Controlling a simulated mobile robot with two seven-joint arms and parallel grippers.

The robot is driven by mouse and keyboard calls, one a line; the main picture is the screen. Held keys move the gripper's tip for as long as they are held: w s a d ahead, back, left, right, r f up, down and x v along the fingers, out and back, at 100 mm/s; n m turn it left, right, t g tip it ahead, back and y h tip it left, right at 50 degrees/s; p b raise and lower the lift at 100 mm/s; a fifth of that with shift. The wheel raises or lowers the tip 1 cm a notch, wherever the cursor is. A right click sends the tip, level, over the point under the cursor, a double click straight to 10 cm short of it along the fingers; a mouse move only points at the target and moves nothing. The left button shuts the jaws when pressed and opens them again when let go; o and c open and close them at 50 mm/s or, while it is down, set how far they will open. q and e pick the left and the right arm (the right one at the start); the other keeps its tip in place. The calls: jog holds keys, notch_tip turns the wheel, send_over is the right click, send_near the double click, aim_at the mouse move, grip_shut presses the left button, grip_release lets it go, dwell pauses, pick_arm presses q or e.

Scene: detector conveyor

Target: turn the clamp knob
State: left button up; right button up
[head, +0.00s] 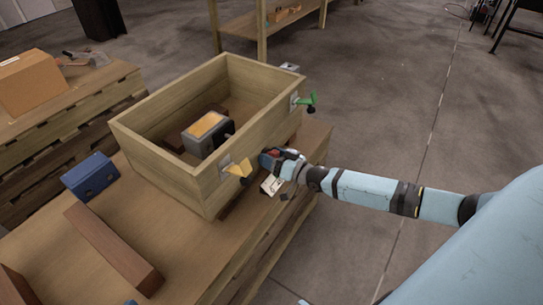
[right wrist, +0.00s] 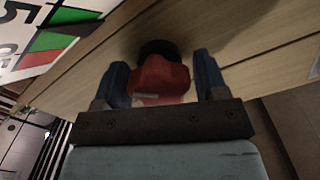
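A red knob (right wrist: 160,80) with a dark round end sits against a wooden wall in the right wrist view. In the head view a bit of red (head: 276,153) shows at my right gripper (head: 270,157), beside the outer side of the wooden box (head: 232,150). My right gripper in the wrist view (right wrist: 163,82) has its two blue fingers on either side of the red knob. They look spread, with a narrow gap at the right finger; contact on the left is unclear. My left gripper is not in view.
A yellow clamp knob (head: 240,169) and a green one (head: 308,102) stick out from the same box side. A grey block with an orange top (head: 208,127) is inside. A blue block (head: 90,177) and brown beam (head: 113,250) lie on the bench. Open floor lies right.

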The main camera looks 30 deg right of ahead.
jog(key=shift+o, duration=0.4)
jog(key=shift+s+d, duration=0.15)
jog(key=shift+s, duration=0.15)
pick_arm(q)
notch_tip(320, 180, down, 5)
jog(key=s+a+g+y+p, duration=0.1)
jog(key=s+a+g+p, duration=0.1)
jog(key=p, duration=0.1)
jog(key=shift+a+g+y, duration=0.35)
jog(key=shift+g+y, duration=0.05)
pick_arm(e)
jog(key=v, duration=1.3)
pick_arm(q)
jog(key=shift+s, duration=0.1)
pick_arm(e)
jog(key=shift+r, duration=0.1)
